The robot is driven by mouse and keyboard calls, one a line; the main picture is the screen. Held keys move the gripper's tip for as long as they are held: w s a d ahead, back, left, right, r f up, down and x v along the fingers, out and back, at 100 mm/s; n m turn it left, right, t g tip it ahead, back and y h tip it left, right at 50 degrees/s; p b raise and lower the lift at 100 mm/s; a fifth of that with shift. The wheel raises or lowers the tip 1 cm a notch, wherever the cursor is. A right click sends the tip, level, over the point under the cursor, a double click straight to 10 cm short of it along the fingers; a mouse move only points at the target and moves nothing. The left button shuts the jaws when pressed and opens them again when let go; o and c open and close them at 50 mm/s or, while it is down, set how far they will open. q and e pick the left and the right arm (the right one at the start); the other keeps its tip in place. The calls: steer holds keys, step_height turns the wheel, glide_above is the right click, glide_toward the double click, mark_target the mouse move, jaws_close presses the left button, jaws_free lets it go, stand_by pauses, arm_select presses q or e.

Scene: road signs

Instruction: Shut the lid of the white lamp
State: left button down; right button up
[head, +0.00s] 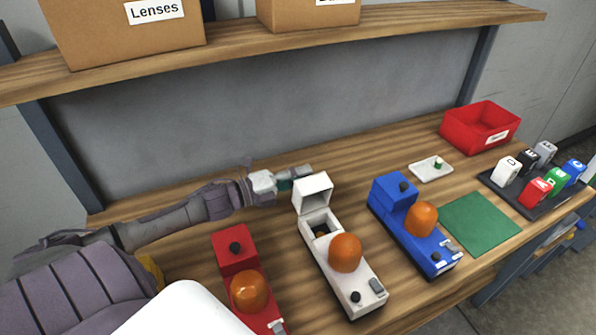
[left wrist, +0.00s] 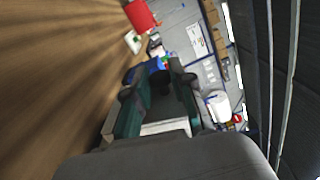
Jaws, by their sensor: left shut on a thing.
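The white lamp (head: 365,287) stands on the bench between a red and a blue lamp, with an orange dome on its front part. Its lid (head: 313,192) is raised at the back, and the compartment below is open with something dark and orange inside. My left gripper (head: 291,182) is at the raised lid's left and back side. In the left wrist view my left gripper (left wrist: 158,95) has a white edge of the lid (left wrist: 165,127) between its fingers, and it is shut on it. My right gripper is not in view.
The red lamp (head: 238,250) is at left and the blue lamp (head: 392,195) at right, both with closed lids. A small white tray (head: 424,174), a green mat (head: 480,222), a red bin (head: 490,118) and lettered blocks (head: 507,172) are farther right. A shelf (head: 230,48) with boxes hangs above.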

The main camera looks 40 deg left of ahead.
arm_select(q)
steer(key=shift+s+d+r+m, duration=0.25)
steer(key=shift+d+m, duration=0.2)
steer(key=shift+m, duration=0.15)
steer(key=c, duration=1)
jaws_free()
steer(key=shift+a, duration=0.1)
steer(key=v, duration=1.2)
steer(key=shift+w, duration=0.1)
